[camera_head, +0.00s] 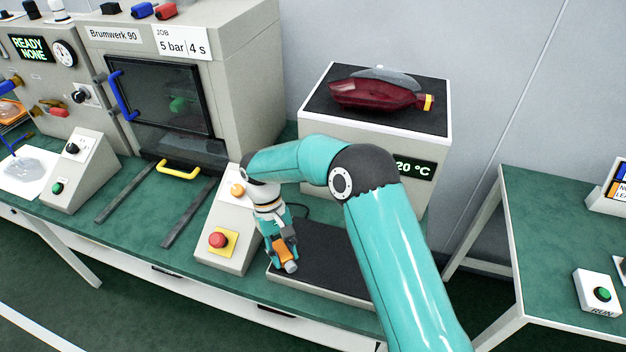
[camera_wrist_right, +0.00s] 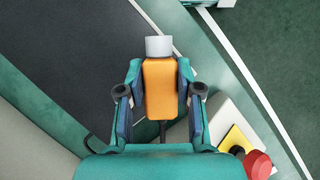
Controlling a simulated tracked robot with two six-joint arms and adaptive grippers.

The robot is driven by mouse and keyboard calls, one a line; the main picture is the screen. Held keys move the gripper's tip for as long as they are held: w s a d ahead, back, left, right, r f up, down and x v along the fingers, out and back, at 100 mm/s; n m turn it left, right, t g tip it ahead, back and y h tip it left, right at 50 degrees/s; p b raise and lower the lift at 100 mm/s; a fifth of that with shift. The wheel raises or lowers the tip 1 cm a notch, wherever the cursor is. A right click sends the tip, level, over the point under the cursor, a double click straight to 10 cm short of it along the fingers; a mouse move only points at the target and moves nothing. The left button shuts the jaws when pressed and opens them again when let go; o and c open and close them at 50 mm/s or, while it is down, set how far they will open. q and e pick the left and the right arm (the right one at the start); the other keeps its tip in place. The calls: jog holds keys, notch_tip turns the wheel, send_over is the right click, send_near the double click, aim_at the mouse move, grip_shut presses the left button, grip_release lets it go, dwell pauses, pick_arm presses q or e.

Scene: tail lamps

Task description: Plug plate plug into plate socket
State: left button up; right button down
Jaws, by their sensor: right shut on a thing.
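The plate plug (camera_wrist_right: 160,95) has an orange body and a pale grey cylindrical tip. It also shows in the head view (camera_head: 285,251). My right gripper (camera_wrist_right: 159,74) is shut on its orange body, one finger on each side, with the tip sticking out beyond the fingers. In the head view my right gripper (camera_head: 280,245) points downward at the left edge of a low black-topped plate (camera_head: 325,248). A dark cord runs back from the plug. I cannot make out the plate socket in either view. My left gripper is not in view.
A sloped box with a red button (camera_head: 219,240) stands just left of my right gripper. Behind are the Brumwerk machine (camera_head: 240,90) and a white unit (camera_head: 345,132) with a dark red lamp (camera_head: 375,95) on top. A side table (camera_head: 560,220) stands at the right.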

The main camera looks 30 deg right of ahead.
jog(key=shift+s+d, duration=0.1)
jog(key=shift+d, duration=0.05)
jog(key=shift+w+d+n+b, duration=0.2)
jog(key=shift+w+n+b, duration=0.1)
jog(key=shift+n, duration=0.1)
jog(key=w+d+r+n+t+h+b, duration=0.1)
jog(key=n, duration=0.2)
jog(key=w+d+r+n+h+b, duration=0.1)
jog(key=d+n+b, duration=0.1)
jog(key=n, duration=0.2)
jog(key=w+d+r+n+t+h+b, duration=0.1)
jog(key=d+n+b, duration=0.1)
jog(key=n, duration=0.2)
jog(key=shift+w+d+r+t+h, duration=0.2)
jog(key=shift+d+r+t+h, duration=0.1)
jog(key=shift+r+h, duration=0.1)
jog(key=w+d+r+n+t+b, duration=0.1)
jog(key=d+r+n+t+b, duration=0.4)
jog(key=n, duration=0.9)
jog(key=shift+w+d+r, duration=0.4)
jog(key=shift+d+r, duration=0.3)
jog(key=shift+r, duration=0.2)
